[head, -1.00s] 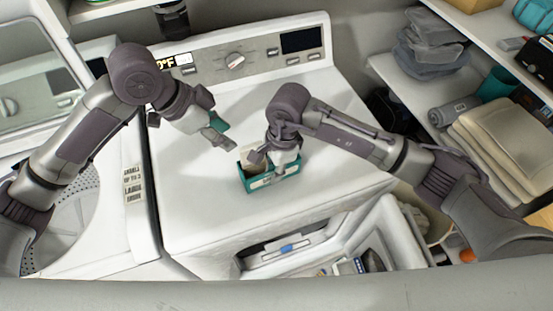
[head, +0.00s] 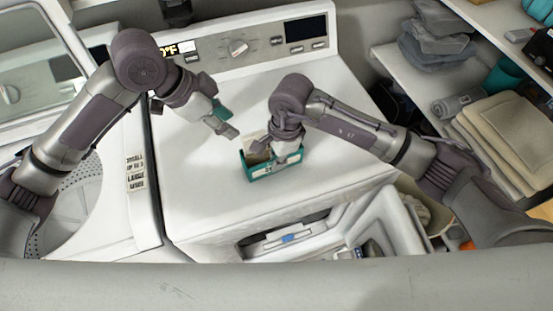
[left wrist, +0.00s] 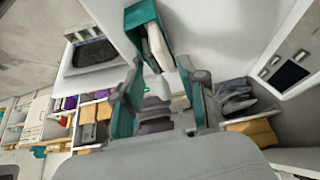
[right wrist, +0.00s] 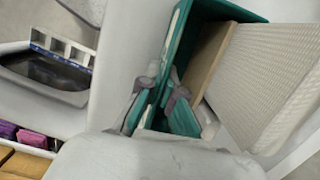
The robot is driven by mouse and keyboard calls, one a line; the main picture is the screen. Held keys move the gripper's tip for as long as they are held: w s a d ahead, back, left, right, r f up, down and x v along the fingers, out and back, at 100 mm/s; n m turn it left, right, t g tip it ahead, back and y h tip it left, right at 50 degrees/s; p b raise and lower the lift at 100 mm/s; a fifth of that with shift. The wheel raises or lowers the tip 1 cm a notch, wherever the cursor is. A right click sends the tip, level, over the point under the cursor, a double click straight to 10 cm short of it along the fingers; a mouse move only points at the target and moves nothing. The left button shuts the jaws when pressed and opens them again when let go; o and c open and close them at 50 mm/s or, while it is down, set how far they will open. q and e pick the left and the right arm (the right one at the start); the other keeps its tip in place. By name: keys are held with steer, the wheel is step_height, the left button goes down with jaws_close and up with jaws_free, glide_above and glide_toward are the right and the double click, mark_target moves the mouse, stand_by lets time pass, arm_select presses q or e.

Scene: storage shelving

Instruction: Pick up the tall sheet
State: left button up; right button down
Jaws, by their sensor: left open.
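A small teal box (head: 268,174) stands on the white dryer top with sheets in it. A pale sheet (head: 257,147) sticks up from it; in the right wrist view a white textured sheet (right wrist: 268,80) rises well past the rim beside a brown panel (right wrist: 207,62). My right gripper (head: 278,158) is down at the box, its fingers closed in on the near wall (right wrist: 178,52). My left gripper (head: 226,122) is open and empty, up and left of the box. The left wrist view shows the box (left wrist: 143,15) beyond its spread fingers (left wrist: 160,80).
The dryer control panel (head: 255,45) stands behind. A washer (head: 90,215) with its lid up is at left. The dryer door (head: 385,225) hangs open in front. Shelves with folded towels (head: 505,125) are at right. The dryer top around the box is clear.

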arm_select(q)
steer(key=shift+o, duration=0.4)
steer(key=w+a+f+n+t+h, duration=0.1)
steer(key=w+a+f+n+t, duration=0.1)
steer(key=w+a+n+t, duration=0.3)
steer(key=w+a+f+n+t+h, duration=0.1)
steer(key=w+a+f+n+t, duration=0.15)
steer(key=w+t, duration=0.45)
steer(key=m+g+h, duration=0.6)
steer(key=h, duration=0.3)
glide_toward(249, 142)
steer(key=shift+m+g, duration=0.25)
steer(key=shift+g, duration=0.15)
steer(key=x, duration=0.7)
steer(key=w+f+x, duration=0.1)
steer(key=x, duration=0.2)
steer(key=shift+w+a, duration=0.1)
steer(key=shift+w, duration=0.1)
jaws_close()
